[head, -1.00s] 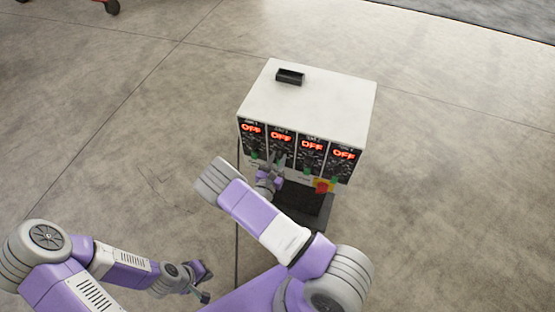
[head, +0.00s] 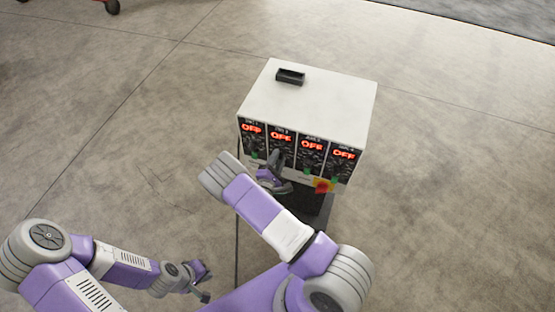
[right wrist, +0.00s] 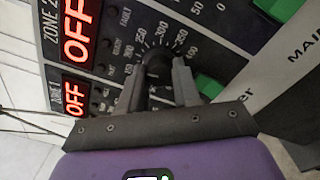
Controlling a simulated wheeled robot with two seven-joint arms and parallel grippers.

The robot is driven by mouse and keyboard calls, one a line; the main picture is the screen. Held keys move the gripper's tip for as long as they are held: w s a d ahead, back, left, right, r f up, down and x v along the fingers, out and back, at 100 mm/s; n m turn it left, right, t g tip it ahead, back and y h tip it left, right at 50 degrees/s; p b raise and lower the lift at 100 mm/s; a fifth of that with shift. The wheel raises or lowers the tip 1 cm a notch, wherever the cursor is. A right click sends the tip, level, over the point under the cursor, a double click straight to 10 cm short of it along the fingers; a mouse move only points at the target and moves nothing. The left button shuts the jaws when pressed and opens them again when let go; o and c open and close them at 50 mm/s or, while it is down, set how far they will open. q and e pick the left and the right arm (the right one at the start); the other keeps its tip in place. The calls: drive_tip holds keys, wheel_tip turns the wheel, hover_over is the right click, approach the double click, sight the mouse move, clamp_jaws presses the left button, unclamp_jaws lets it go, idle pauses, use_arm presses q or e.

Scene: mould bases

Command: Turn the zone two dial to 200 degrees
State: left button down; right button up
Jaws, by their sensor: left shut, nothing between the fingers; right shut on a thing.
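The zone two dial (right wrist: 158,64) is a dark round knob on a black panel, with scale numbers around it; its pointer cannot be made out. The zone two display (right wrist: 80,28) glows red and reads OFF; it also shows in the head view (head: 281,136). My right gripper (right wrist: 160,78) is shut on the dial, one finger on each side. In the head view my right gripper (head: 277,160) is at the second panel from the left and hides its dial. My left gripper (head: 207,283) is shut and empty, low and away from the controller box.
The white controller box (head: 310,100) carries several panels, all reading OFF, with green switches below. A red and yellow main power switch (head: 323,186) sits low on its front. The floor around is clear.

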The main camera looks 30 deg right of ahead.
drive_tip(key=shift+m, duration=0.8)
drive_tip(key=o, duration=1.1)
drive_tip(key=shift+c, duration=0.2)
drive_tip(key=v, duration=0.7)
drive_tip(key=shift+s+a+p, duration=0.2)
drive_tip(key=shift+p, duration=0.15)
